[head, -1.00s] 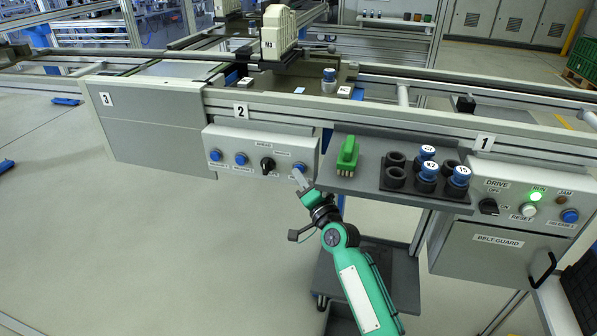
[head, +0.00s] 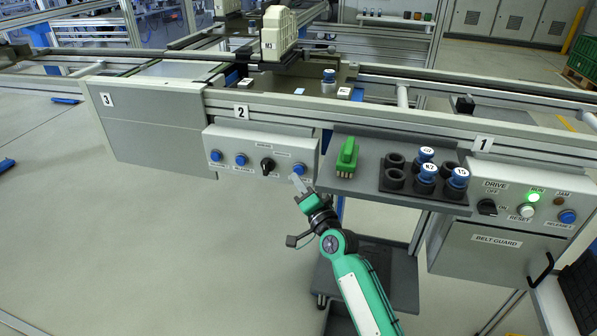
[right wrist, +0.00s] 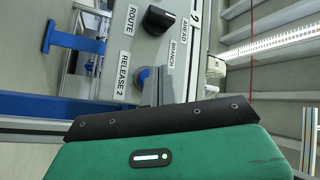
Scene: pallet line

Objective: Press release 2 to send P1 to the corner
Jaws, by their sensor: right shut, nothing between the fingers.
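The release 2 button (head: 299,168) is a blue push button at the right end of the grey box under sign 2. In the right wrist view the blue button (right wrist: 143,76) sits beside its RELEASE 2 label, partly covered by my fingers. My right gripper (head: 296,181) is shut and empty, its tips just below and in front of the button. I cannot tell whether they touch it. A carrier with a blue-topped part (head: 329,76) stands on the line beside the M3 unit; I cannot read whether it is P1. My left gripper is not in view.
A black route knob (head: 267,164) and two more blue buttons (head: 240,159) are left of release 2. A grey shelf (head: 372,197) with a green tool (head: 347,156) and blue-capped parts juts out to the right.

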